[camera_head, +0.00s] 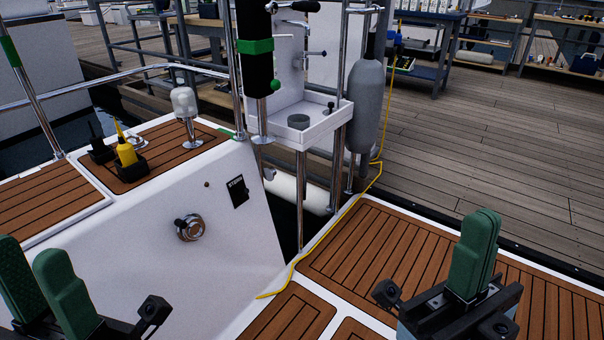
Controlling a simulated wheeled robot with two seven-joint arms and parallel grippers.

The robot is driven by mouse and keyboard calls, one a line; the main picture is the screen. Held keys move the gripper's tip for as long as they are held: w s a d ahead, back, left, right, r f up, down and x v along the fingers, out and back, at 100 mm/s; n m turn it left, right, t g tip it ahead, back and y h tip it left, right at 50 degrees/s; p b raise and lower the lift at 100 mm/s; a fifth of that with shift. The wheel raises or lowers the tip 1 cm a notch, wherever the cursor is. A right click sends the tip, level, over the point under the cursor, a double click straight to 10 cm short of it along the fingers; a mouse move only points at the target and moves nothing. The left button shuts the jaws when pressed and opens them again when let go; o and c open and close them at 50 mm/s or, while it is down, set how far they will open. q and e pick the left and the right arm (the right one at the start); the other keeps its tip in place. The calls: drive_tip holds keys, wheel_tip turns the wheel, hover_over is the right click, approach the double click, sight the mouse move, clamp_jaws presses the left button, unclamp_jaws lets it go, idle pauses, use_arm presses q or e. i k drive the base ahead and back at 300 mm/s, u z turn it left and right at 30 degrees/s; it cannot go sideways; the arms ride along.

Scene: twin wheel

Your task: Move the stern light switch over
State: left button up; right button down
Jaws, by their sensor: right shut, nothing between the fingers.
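The stern light switch is a small black panel with white lettering (238,191) on the white upright face of the boat, left of the middle. Which way its lever lies is too small to tell. A white lamp on a chrome post (184,103) stands on the teak deck above it. My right gripper (474,250) is at the lower right, its green fingers together and empty, well apart from the panel. My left gripper (42,275) is at the lower left, its green fingers apart with nothing seen between them, also away from the panel.
A round chrome fitting (189,228) sits below left of the panel. A chrome rail post (241,80) and a white tray (300,122) rise behind. A yellow hose (333,222) runs along the teak edge.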

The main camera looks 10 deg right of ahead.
sight(247, 191)
drive_tip(key=z, duration=0.25)
drive_tip(key=i, duration=0.8)
drive_tip(key=u, duration=0.7)
drive_tip(key=i, duration=0.5)
drive_tip(key=u, duration=0.45)
